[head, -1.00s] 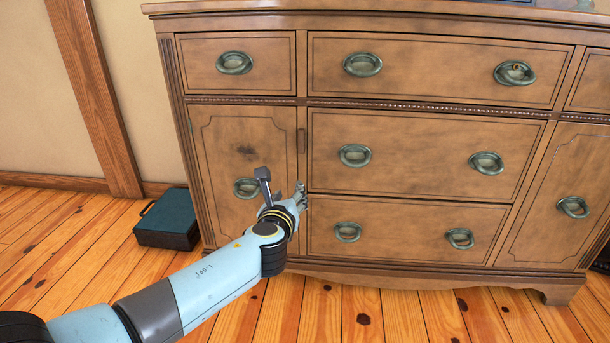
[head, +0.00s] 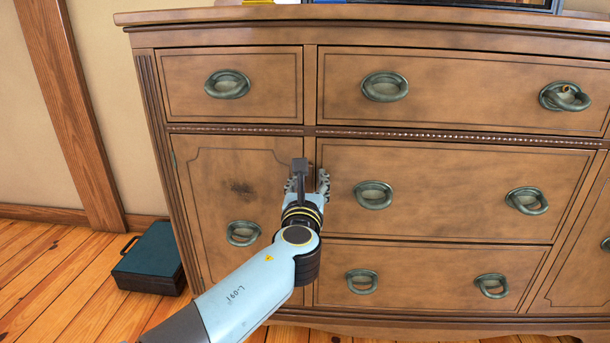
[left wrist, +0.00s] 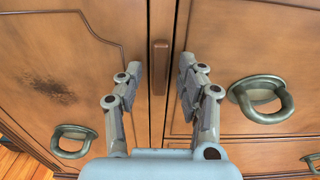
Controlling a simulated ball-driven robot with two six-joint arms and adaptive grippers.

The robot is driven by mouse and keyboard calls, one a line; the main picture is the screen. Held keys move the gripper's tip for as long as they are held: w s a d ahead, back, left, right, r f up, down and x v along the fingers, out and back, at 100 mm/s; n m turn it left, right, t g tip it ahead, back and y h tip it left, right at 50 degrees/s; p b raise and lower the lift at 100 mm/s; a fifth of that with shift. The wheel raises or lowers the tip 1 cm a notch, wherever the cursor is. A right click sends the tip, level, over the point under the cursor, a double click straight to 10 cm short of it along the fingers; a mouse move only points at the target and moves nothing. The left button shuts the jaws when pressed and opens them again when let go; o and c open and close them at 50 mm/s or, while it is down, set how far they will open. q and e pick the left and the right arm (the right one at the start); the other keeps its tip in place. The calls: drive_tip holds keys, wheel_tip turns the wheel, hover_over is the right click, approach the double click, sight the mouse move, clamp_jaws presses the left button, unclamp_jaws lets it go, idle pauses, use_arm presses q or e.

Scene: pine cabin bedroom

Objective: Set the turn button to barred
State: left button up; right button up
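The turn button (left wrist: 160,56) is a small brown wooden bar, upright on the narrow post between the cabinet's left door (left wrist: 62,85) and its drawers. In the left wrist view it stands between and just beyond the fingertips of my left gripper (left wrist: 160,78). The gripper is open, with one finger on each side and nothing held. I cannot tell whether either finger touches the bar. In the head view my left gripper (head: 309,182) is in front of the post and hides most of the button. My right gripper is not in view.
The wooden cabinet has ring pulls standing out from its front, one (left wrist: 262,97) close right of my gripper and one (head: 243,233) on the left door. A dark teal case (head: 150,260) lies on the floor to the left. Objects stand on the cabinet top.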

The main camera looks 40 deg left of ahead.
use_arm(q)
drive_tip(key=shift+w+a, duration=0.1)
drive_tip(key=shift+w, duration=0.05)
clamp_jaws()
